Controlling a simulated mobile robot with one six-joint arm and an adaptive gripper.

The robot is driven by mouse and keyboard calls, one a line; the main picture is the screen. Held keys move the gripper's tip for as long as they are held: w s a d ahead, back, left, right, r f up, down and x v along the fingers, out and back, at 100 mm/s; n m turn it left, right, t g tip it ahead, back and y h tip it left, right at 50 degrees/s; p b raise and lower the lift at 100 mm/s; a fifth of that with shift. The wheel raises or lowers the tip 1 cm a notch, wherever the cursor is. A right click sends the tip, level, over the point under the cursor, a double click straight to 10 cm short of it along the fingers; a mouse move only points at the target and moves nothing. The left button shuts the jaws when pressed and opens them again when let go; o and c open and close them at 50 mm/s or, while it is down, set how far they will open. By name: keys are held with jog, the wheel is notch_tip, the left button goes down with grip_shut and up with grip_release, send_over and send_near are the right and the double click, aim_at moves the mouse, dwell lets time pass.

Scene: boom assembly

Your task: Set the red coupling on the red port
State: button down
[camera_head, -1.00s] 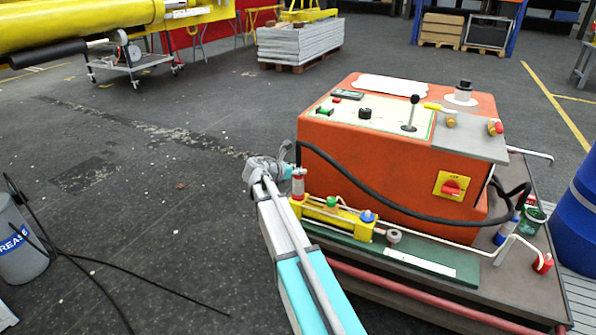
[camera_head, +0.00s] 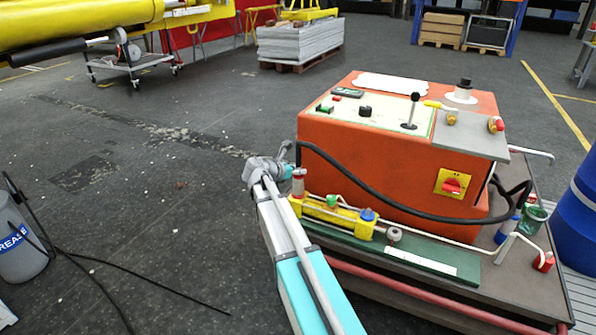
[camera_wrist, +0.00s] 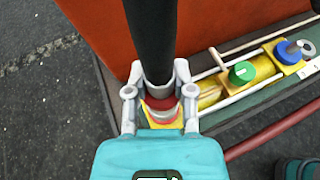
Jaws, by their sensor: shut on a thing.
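The red coupling (camera_wrist: 160,103), a pale metal sleeve with a red band on the end of a thick black hose, is between the fingers of my gripper (camera_wrist: 158,92) in the wrist view. My gripper is shut on it. The coupling (camera_head: 299,184) stands roughly upright over the left end of the yellow valve block (camera_head: 345,216) in the head view. The red port is hidden under the coupling and fingers. I cannot tell whether the coupling touches it or is seated. A green port cap (camera_wrist: 241,73) and a blue one (camera_wrist: 287,51) stand farther right on the block.
The orange power unit (camera_head: 390,165) stands right behind the block, and the black hose (camera_head: 385,205) loops across its front. Pale pipes run along the block. A red rail (camera_head: 420,293) runs along the front. Open floor lies to the left.

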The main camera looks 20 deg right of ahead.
jog(key=shift+f, duration=0.2)
jog(key=c, duration=0.8)
grip_release()
jog(key=shift+o, duration=0.2)
jog(key=p+v, duration=0.4)
jog(key=v, duration=0.7)
dwell(1.0)
